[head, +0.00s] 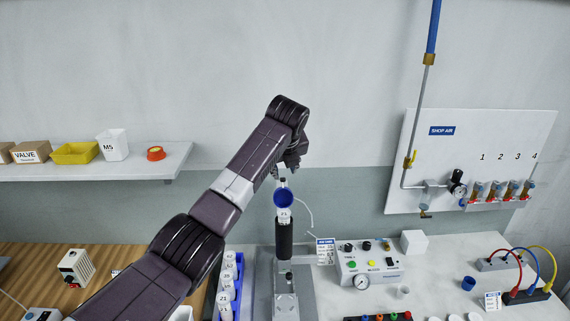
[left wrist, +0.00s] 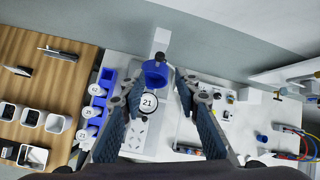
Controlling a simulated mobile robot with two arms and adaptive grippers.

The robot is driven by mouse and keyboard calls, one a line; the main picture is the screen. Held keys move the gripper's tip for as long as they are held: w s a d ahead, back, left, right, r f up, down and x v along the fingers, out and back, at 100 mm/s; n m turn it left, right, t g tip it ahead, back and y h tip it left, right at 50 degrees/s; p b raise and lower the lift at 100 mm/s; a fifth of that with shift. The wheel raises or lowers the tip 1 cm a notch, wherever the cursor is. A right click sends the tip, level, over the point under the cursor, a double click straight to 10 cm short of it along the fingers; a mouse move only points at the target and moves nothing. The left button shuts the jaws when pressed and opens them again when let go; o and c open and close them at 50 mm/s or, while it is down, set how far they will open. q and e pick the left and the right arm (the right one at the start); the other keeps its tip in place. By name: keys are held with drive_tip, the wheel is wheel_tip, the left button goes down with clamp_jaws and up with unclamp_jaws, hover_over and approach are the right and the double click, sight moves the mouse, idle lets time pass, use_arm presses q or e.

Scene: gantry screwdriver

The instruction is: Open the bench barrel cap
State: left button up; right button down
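A black upright barrel (head: 284,240) stands on the grey bench fixture. A blue round cap (head: 284,198) shows above it, over a small white part marked 21. In the left wrist view the blue cap (left wrist: 154,72) sits just beyond the round white piece marked 21 (left wrist: 148,103); I cannot tell how they are joined. My left gripper (left wrist: 160,82) is open, its two fingers on either side of the blue cap with gaps, and nothing is between them in its grasp. In the head view the left gripper (head: 290,165) is above the cap, partly hidden by its wrist. The right gripper does not show.
A blue rack (head: 228,285) of numbered white pieces stands left of the fixture. A control box (head: 368,265) with a gauge stands to the right, with a sign (head: 325,251) beside the fixture. A wall shelf (head: 100,170) is at left.

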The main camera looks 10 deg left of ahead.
use_arm(q)
drive_tip(key=shift+v, duration=1.85)
